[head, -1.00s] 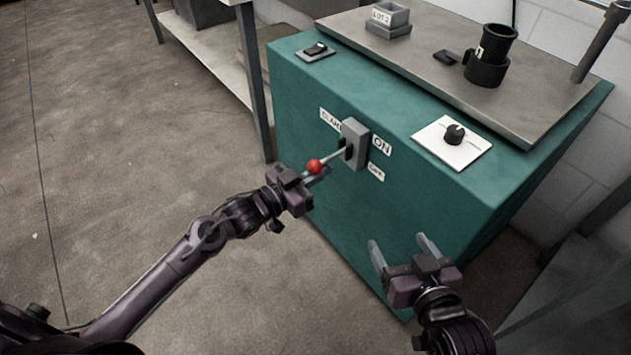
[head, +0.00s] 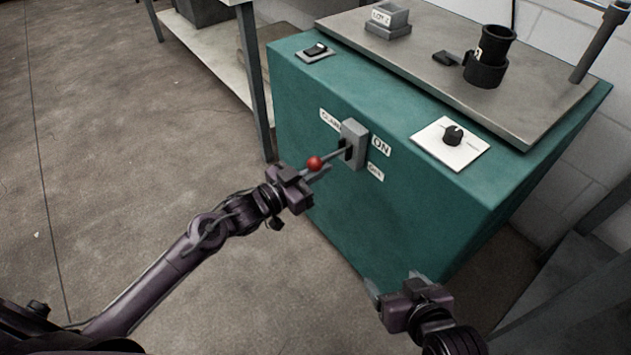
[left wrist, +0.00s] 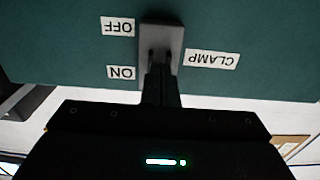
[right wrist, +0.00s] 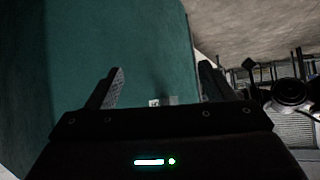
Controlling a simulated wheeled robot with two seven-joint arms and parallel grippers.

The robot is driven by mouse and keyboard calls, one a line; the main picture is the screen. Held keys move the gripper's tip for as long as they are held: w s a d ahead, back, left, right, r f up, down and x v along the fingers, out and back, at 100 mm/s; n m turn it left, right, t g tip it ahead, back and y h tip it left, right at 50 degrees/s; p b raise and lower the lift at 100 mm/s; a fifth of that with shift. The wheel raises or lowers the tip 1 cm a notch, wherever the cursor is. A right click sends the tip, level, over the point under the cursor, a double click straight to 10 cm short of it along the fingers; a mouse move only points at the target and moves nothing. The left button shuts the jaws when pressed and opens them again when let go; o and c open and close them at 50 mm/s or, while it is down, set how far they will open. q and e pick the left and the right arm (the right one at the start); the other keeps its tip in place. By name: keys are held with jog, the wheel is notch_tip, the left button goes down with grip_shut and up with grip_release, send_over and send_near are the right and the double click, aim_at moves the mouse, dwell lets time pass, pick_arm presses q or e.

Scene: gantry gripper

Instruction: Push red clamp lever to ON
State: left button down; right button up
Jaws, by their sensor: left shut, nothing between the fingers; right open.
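The red clamp lever (head: 315,163) is a thin rod with a red ball, sticking out from a grey slotted bracket (head: 353,143) on the teal cabinet's front. The ON label (head: 381,147) sits above the OFF label (head: 375,172), both right of the bracket. My left gripper (head: 323,173) is shut and empty, with its fingertips close beside and below the red ball; I cannot tell whether they touch. In the left wrist view the fingers (left wrist: 160,85) point at the bracket (left wrist: 160,42), and the ball is hidden. My right gripper (head: 395,283) is open and empty, low before the cabinet.
The teal cabinet (head: 300,110) carries a rocker switch (head: 315,52), a knob on a white plate (head: 453,135), and a grey top with a black cup (head: 495,45) and a small grey box (head: 389,18). A table leg (head: 252,80) stands left. Floor at left is clear.

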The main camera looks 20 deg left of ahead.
pick_arm(q)
jog(key=f+p+v, duration=0.1)
jog(key=p+v, duration=0.4)
jog(key=v, duration=0.4)
pick_arm(e)
jog(key=r, duration=0.4)
jog(key=shift+s+d+g, duration=0.1)
jog(key=shift+s+g, duration=0.2)
jog(key=shift+s, duration=0.1)
jog(key=shift+f, duration=0.1)
